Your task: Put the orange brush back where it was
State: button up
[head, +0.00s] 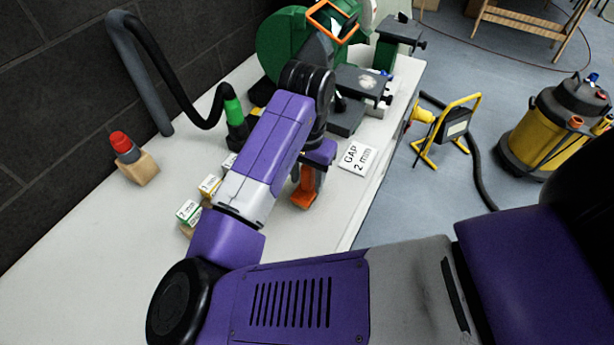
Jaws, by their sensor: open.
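An orange object (304,190), which looks like the brush, is on the white bench just below my gripper. Its upper end is hidden behind the purple hand. My gripper (300,170) is open and points down at the upper part of the orange object. The jaws are mostly hidden by my wrist, so I cannot tell whether they touch it or stand around it.
The white bench (110,235) holds small boxes (188,212) left of my arm and a "GAP 2 mm" card (357,157) to the right. A green grinder (281,45) stands behind. A black hose (160,75) arches at left, near a red-topped wooden block (139,167).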

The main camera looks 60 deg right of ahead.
notch_tip(320, 180, up, 12)
jog(key=shift+r+p, duration=0.15)
jog(key=shift+p, duration=0.6)
